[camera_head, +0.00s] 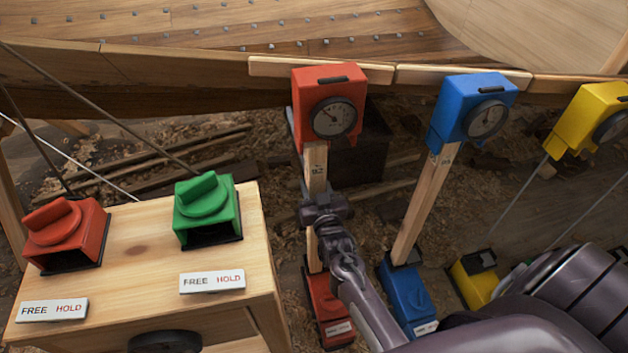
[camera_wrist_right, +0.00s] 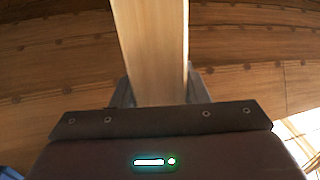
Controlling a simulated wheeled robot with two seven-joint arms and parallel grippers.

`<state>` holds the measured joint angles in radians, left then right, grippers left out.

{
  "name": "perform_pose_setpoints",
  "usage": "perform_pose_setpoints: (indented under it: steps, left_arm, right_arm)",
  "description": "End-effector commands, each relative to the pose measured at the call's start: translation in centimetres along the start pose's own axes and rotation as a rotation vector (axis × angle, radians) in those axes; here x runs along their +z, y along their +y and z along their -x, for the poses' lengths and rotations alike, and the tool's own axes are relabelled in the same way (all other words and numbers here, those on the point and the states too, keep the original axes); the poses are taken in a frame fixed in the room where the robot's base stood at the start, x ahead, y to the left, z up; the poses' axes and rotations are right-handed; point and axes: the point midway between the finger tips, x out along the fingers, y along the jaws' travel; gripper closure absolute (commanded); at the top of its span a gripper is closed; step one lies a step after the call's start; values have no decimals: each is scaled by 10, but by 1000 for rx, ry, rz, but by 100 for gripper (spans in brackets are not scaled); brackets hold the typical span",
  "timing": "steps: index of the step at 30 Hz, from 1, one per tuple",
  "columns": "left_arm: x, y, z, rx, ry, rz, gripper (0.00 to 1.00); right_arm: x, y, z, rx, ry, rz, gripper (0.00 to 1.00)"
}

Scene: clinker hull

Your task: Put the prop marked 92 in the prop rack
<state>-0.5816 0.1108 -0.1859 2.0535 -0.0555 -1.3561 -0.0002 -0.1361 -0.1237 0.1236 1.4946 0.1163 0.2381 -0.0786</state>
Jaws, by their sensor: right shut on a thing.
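A wooden prop (camera_head: 315,158) stands upright between a red gauge box (camera_head: 325,92) above and a red foot block (camera_head: 325,300) below. Its small mark looks like 92, though the first digit is hard to read. My right gripper (camera_head: 322,208) is shut on this prop below the mark, and its arm covers part of the prop. In the right wrist view the pale prop (camera_wrist_right: 152,50) runs up between the fingers (camera_wrist_right: 157,95). My left gripper is not in view. I cannot make out a prop rack.
A second prop (camera_head: 423,205) stands right, between a blue gauge box (camera_head: 474,105) and a blue foot (camera_head: 405,300). A yellow gauge box (camera_head: 575,120) is farther right. A wooden bench (camera_head: 140,245) at left bears red (camera_head: 62,235) and green (camera_head: 208,208) knob boxes with cords. The plank hull (camera_head: 200,75) overhangs.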

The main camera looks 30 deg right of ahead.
Motion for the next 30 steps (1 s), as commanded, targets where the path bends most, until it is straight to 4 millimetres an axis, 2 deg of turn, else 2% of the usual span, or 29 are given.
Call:
perform_pose_setpoints:
  steps: [30]
  left_arm:
    - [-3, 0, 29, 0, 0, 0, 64]
  right_arm:
    - [-3, -1, 47, 0, 5, -2, 100]
